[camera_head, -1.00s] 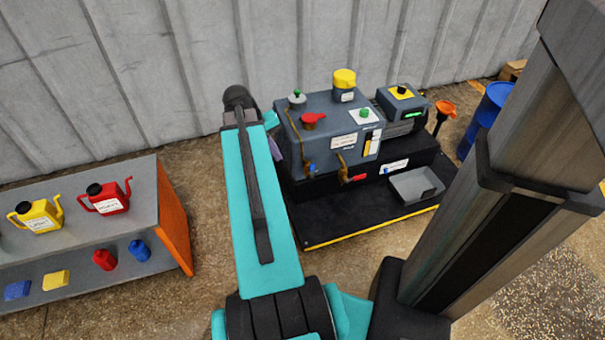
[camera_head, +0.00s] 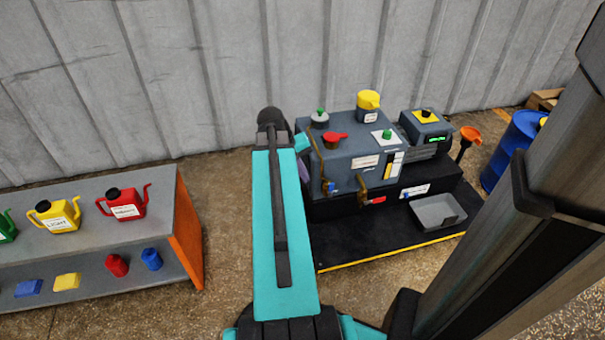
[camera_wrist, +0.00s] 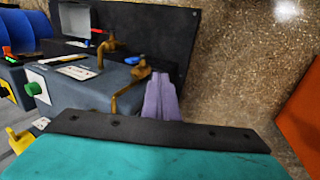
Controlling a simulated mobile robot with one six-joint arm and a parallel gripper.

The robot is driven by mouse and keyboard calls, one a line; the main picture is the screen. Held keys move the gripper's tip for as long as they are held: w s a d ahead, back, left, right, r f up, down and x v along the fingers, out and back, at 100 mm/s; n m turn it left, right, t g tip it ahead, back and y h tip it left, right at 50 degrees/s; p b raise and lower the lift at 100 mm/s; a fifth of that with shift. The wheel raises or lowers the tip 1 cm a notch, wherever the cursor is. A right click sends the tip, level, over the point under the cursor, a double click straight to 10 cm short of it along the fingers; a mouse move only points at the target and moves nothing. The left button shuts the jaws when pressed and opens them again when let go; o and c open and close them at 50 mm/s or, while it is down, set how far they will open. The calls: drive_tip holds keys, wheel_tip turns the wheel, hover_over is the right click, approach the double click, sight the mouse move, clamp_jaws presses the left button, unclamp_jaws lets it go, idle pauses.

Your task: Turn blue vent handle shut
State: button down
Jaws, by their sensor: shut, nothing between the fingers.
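The blue vent handle (camera_head: 330,186) is a small blue lever on a brass pipe, low on the front of the blue-grey furnace machine (camera_head: 345,165). In the wrist view the blue handle (camera_wrist: 135,61) lies just left of my fingertips, apart from them in the picture; I cannot tell the depth between them. My gripper (camera_wrist: 161,76) has pale lilac fingers that are shut and empty beside the machine's edge. In the head view only a sliver of my gripper (camera_head: 303,171) shows behind my teal arm, at the machine's left side.
A red handle (camera_head: 376,200) sits on another brass pipe to the right. A grey tray (camera_head: 438,211) stands on the black base (camera_head: 350,246). A grey shelf (camera_head: 95,230) with cans stands left; a blue drum (camera_head: 510,150) stands right. The floor between shelf and machine is clear.

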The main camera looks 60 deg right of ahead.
sight(331, 191)
drive_tip(key=s+d+f+b, duration=0.4)
drive_tip(key=s+f, duration=0.1)
drive_tip(key=f, duration=0.1)
drive_tip(key=shift+f+b, duration=0.25)
drive_tip(key=shift+b, duration=0.05)
drive_tip(key=shift+d+r+p, duration=0.1)
drive_tip(key=shift+r+p, duration=0.1)
drive_tip(key=shift+p, duration=0.3)
drive_tip(key=shift+s+d+t+y+p, duration=0.2)
drive_tip(key=shift+s+t+y+p, duration=0.15)
drive_tip(key=shift+p, duration=0.45)
